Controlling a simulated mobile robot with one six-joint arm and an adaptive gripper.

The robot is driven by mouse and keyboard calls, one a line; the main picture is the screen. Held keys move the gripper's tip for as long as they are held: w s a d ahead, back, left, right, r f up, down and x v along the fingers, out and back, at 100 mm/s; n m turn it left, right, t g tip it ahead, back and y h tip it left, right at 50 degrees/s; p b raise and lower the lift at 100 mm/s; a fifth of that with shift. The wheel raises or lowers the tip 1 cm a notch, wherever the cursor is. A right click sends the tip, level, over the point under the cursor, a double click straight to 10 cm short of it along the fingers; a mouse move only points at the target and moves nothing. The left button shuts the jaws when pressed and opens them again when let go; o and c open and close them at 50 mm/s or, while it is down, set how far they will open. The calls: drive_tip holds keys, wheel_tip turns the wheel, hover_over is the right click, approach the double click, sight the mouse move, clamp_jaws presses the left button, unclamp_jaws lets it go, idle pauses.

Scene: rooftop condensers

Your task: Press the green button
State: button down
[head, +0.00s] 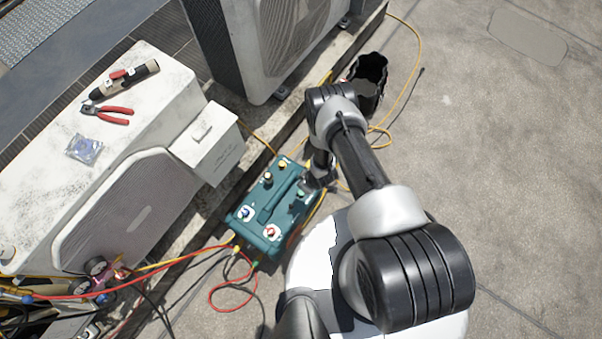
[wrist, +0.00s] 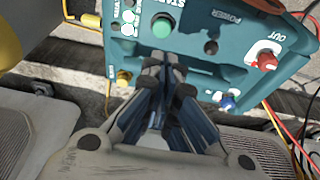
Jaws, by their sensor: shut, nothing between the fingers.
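The green button (wrist: 162,27) is a round cap on the teal machine's panel (wrist: 190,75), under lettering in the wrist view. In the head view a small green spot (head: 301,194) shows on the machine (head: 262,216), beside my gripper. My gripper (wrist: 164,62) is shut and empty, pointing at the panel. Its fingertips appear just below the button in the wrist view, and the button's face is uncovered there. I cannot tell how much gap lies between the tips and the panel. In the head view my gripper (head: 317,181) is over the machine's right side, partly hidden by my arm.
A red knob (wrist: 265,60), a blue knob (wrist: 227,102), a black knob (wrist: 211,47) and a yellow fitting (wrist: 123,78) share the panel. Hoses (head: 232,287) lie by the machine. A condenser with pliers (head: 108,111) stands left. Open concrete (head: 500,150) lies right.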

drive_tip(key=shift+p+v, duration=0.3)
drive_tip(key=shift+v, duration=0.95)
